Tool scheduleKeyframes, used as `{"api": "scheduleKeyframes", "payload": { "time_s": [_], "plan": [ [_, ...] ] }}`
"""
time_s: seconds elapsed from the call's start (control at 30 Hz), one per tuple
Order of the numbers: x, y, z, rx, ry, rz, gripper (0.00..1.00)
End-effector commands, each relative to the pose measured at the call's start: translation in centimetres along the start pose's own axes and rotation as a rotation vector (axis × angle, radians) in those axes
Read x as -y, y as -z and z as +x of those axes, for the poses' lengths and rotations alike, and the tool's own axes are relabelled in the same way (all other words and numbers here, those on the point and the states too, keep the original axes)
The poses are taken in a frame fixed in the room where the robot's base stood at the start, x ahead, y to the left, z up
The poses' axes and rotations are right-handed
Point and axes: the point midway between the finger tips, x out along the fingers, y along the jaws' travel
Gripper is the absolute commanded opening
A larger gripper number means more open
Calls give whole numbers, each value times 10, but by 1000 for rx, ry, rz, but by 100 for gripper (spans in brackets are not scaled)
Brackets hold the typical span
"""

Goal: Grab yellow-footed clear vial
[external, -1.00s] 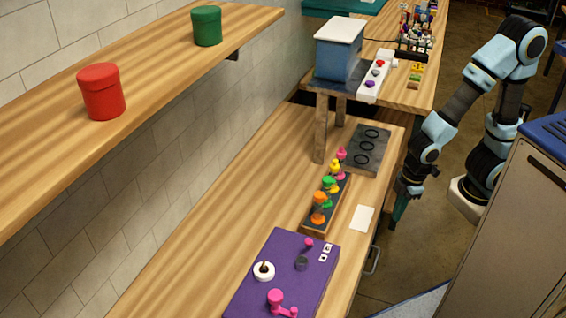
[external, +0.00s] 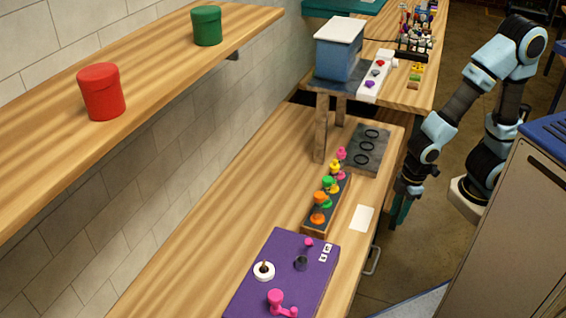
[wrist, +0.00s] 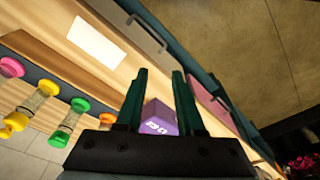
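The yellow-footed clear vial stands in a row of vials. In the wrist view it shows a clear middle (wrist: 33,103) between a yellow cap and a yellow foot, left of my gripper. In the external view its yellow cap (external: 335,166) is between a pink one and a green one; its lower part is mostly hidden. My gripper (external: 400,212) hangs right of the bench, beyond its front edge and apart from the vials. In the wrist view its teal fingers (wrist: 159,80) are spread with nothing held between them.
The vials stand in a dark, wood-edged rack (external: 341,197). A white card (external: 362,218) lies right of it. A purple board (external: 288,290) with knobs is in front, and a dark ringed plate (external: 382,145) behind. A wooden post (external: 321,130) stands near the rack's far end.

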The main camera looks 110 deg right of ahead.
Motion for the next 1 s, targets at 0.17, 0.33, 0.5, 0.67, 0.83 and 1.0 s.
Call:
{"api": "scheduleKeyframes", "payload": {
  "time_s": [0.17,0.33,0.5,0.67,0.83,1.0],
  "plan": [
    [0,0,0,0,0,0,58],
    [0,0,0,0,0,0,72],
    [0,0,0,-1,0,0,72],
    [-6,15,4,-75,27,56,72],
    [-47,60,4,-316,24,236,72],
    [-126,82,-9,-529,-117,446,72]
  ]
}}
